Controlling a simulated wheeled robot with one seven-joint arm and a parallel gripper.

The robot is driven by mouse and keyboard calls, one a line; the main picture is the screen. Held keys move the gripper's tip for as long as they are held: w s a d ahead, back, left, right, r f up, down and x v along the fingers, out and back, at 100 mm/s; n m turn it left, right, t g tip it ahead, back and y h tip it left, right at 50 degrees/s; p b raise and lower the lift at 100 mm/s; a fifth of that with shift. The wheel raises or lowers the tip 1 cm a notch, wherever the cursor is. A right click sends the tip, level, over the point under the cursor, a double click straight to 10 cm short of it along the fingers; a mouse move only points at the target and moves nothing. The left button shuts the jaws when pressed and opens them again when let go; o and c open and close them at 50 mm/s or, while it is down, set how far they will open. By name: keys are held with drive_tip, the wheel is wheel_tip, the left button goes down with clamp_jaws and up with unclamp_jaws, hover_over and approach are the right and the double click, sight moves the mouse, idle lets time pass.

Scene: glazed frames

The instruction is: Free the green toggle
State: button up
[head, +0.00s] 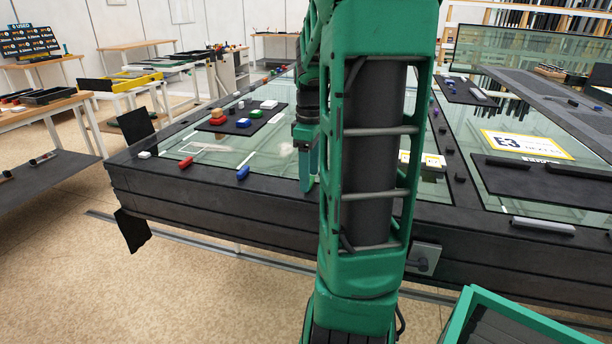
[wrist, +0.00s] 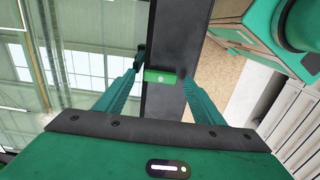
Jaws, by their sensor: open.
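The green toggle (wrist: 160,77) shows in the wrist view as a small green block with a pale round mark, lying across the black frame edge (wrist: 170,40) of the glazed table. My gripper (wrist: 162,84) is open, with its two teal fingers on either side of the toggle in the picture. I cannot tell whether either finger touches it. A small dark piece (wrist: 140,55) is beside the left fingertip. In the head view my gripper (head: 308,165) is over the near edge of the glass, partly hidden by my arm. I cannot make out the green toggle there.
A red piece (head: 186,162), a blue piece (head: 243,172) and a white piece (head: 145,154) are along the near frame. A dark mat (head: 225,127) with several small coloured objects lies on the glass. A green-rimmed bin (head: 470,310) stands at the lower right.

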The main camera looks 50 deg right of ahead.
drive_tip(key=shift+f, duration=0.45)
drive_tip(key=c, duration=1)
drive_tip(key=shift+c, duration=0.2)
